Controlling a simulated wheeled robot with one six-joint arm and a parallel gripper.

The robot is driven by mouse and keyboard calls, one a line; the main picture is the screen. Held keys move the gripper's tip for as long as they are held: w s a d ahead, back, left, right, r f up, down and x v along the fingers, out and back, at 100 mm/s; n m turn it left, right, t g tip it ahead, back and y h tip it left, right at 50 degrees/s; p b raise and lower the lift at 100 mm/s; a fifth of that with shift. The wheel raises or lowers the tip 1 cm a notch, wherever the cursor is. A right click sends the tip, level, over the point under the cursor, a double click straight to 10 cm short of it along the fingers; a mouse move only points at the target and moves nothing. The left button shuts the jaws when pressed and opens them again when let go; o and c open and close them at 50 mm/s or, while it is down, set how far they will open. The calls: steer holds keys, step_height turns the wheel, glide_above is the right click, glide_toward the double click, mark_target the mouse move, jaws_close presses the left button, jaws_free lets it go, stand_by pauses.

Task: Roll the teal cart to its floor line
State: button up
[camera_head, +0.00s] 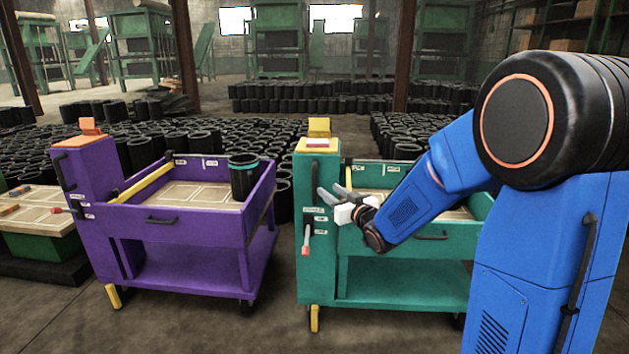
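The teal cart (317,270) stands upright on the floor right of centre. Its post has a yellow top block, a dark upright handle at its upper left, a red-tipped lever (306,243) below and a yellow foot piece (315,318) at the bottom. My gripper (328,193) is in front of the cart's post, near the dark handle. Its two pale fingers look apart with nothing between them. I cannot tell whether they touch the cart. My arm hides much of the cart's tray and right side. I cannot make out a floor line.
A purple cart (180,225) stands close on the left, with a teal-banded black sleeve (243,180) in its tray. A low green stand (40,245) is at far left. Rows of black sleeves (180,140) fill the floor behind. The near floor is clear.

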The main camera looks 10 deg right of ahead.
mark_target(316, 180)
steer(key=x, duration=1.1)
steer(key=shift+w, duration=0.25)
jaws_close()
